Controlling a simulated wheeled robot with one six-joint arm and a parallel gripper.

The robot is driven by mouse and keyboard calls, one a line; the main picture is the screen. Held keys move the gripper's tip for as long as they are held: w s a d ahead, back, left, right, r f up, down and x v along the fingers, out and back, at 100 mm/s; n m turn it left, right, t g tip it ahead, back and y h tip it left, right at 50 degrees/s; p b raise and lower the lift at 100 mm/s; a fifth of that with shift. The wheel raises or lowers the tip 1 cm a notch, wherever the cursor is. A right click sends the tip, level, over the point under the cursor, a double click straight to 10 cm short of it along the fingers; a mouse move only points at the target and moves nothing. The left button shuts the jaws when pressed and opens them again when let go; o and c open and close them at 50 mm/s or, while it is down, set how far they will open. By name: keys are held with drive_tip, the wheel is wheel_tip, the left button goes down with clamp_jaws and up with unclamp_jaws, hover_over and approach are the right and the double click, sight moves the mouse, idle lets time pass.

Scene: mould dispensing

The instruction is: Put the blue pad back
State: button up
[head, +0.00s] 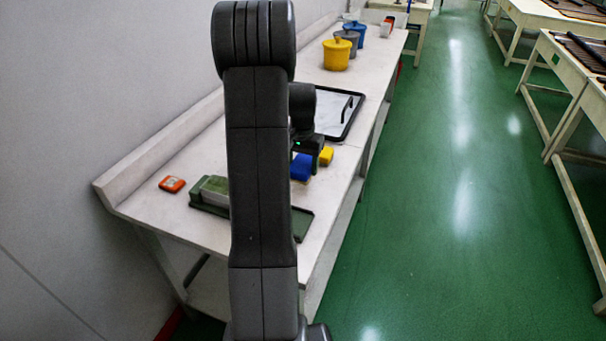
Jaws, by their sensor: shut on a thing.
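The blue pad (301,168) shows just right of my arm, below my gripper (308,153). My gripper is shut on the blue pad, over the right part of the white table (336,183); the fingertips are small and partly hidden. A yellow block (326,156) shows right beside the pad; I cannot tell whether they touch. A green tray (301,226) lies on the table nearer to me, with a grey-green block (213,188) at its left end. My arm hides the middle of the tray.
An orange-red device (172,184) lies on the table at left. A black-rimmed tray or board (357,101) with a handle lies behind my gripper. Yellow (337,54), grey (347,36) and blue (356,29) lidded pots stand farther back. The green floor at right is clear.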

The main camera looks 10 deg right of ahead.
sight(302, 163)
drive_tip(key=shift+f, duration=2.1)
drive_tip(key=o, duration=1)
drive_tip(key=shift+o, duration=0.2)
wheel_tip(302, 163, up, 12)
drive_tip(key=shift+r+b, duration=0.15)
drive_tip(key=shift+b, duration=0.2)
drive_tip(key=shift+f+p, duration=0.3)
drive_tip(key=shift+f, duration=4)
drive_tip(key=shift+f, duration=0.1)
